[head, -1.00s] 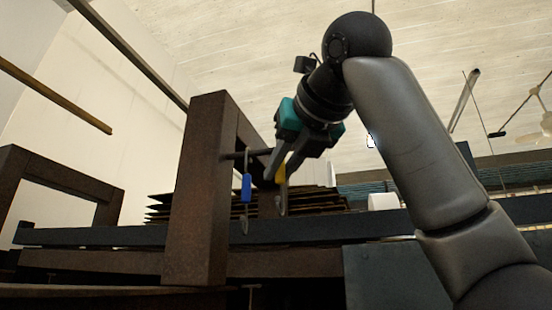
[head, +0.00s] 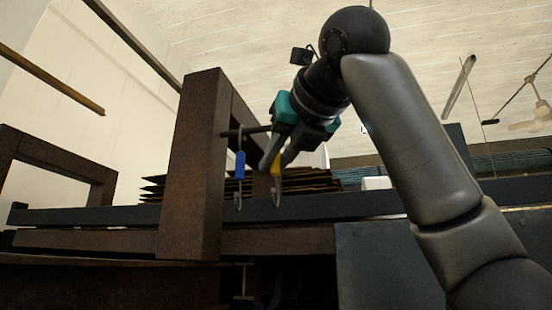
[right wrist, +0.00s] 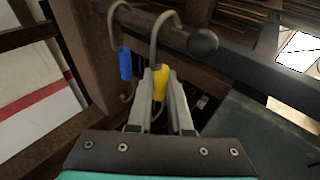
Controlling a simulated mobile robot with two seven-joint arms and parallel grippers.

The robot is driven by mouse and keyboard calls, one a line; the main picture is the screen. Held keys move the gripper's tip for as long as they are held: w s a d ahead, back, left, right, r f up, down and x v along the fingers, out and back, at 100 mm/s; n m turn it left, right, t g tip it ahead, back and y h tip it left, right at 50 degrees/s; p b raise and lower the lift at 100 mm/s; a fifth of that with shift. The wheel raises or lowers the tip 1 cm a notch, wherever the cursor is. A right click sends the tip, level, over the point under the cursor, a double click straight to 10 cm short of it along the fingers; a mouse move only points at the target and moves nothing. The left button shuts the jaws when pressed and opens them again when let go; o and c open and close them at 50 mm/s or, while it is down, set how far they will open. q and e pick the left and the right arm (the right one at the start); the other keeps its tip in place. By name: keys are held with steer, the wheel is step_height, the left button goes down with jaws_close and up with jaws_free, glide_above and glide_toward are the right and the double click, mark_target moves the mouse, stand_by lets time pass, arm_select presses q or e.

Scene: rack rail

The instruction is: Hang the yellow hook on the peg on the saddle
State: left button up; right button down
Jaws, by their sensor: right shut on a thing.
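The yellow hook (head: 276,166) is between the fingers of my right gripper (head: 270,166), which is shut on its yellow grip. In the right wrist view the yellow hook (right wrist: 160,82) has its curved metal top at the peg (right wrist: 145,22), between the blue hook and the peg's ball end; it appears to loop over the peg. I cannot tell whether it bears on it. The peg (head: 240,132) sticks out from the brown saddle (head: 195,170). My right gripper also shows in the right wrist view (right wrist: 160,78). My left gripper is not in view.
A blue hook (head: 239,165) hangs on the peg beside the yellow one, close to my right fingers. A dark rail (head: 100,215) runs across below. Stacked dark sheets (head: 315,181) lie behind. Another brown frame (head: 45,145) stands at the left.

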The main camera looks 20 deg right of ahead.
steer(key=shift+f, duration=0.15)
steer(key=c, duration=0.8)
jaws_free()
steer(key=shift+o, duration=0.2)
steer(key=b+v, duration=0.3)
steer(key=v, duration=1.2)
steer(key=shift+s, duration=0.1)
steer(key=shift+d, duration=0.1)
